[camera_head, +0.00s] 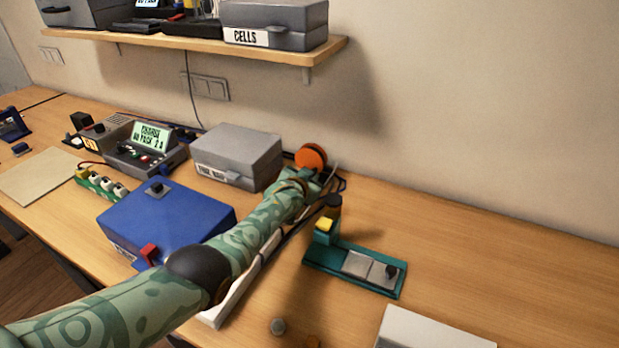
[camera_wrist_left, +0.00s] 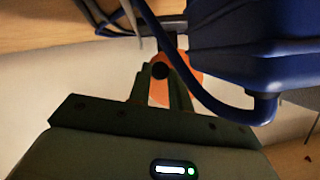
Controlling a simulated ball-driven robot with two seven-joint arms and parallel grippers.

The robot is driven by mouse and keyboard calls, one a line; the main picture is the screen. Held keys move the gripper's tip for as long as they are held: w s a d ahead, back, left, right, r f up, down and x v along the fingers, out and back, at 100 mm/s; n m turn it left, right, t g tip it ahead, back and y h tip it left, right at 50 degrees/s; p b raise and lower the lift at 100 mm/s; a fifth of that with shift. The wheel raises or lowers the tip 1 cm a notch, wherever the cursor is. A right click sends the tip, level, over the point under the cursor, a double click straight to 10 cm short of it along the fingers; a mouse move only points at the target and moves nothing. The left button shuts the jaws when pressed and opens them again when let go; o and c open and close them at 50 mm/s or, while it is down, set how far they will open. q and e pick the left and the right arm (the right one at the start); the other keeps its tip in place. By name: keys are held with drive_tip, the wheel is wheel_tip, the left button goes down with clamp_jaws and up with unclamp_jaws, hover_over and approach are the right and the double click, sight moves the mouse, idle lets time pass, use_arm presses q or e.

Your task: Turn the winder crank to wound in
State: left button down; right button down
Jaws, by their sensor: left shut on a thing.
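The winder shows as an orange disc (camera_head: 311,157) near the wall in the head view, just beyond the end of my left arm. In the left wrist view the orange disc (camera_wrist_left: 188,66) lies behind my left gripper (camera_wrist_left: 160,76). Its two fingers are shut on a small dark round knob, the crank knob (camera_wrist_left: 160,70), in front of the disc. In the head view my left wrist hides the fingers and most of the crank, so I cannot tell the crank's angle. My right gripper is in neither view.
A grey case (camera_head: 238,155) stands left of the winder, and a blue box (camera_head: 167,218) is nearer. A teal fixture (camera_head: 354,268) stands right of my arm. A shelf (camera_head: 190,45) hangs above. In the wrist view a dark blue body (camera_wrist_left: 255,50) and cable loop lie close to the fingers.

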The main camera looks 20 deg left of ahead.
use_arm(q)
drive_tip(key=f+m+y+b, duration=0.1)
drive_tip(key=m+b, duration=0.1)
drive_tip(key=shift+a+f+b, duration=0.15)
drive_tip(key=shift+b, duration=0.2)
drive_tip(key=shift+a+m+t+y+b, duration=0.1)
drive_tip(key=shift+m+t+y+b, duration=0.3)
drive_tip(key=shift+m+y+b, duration=0.25)
drive_tip(key=c, duration=1.3)
unclamp_jaws()
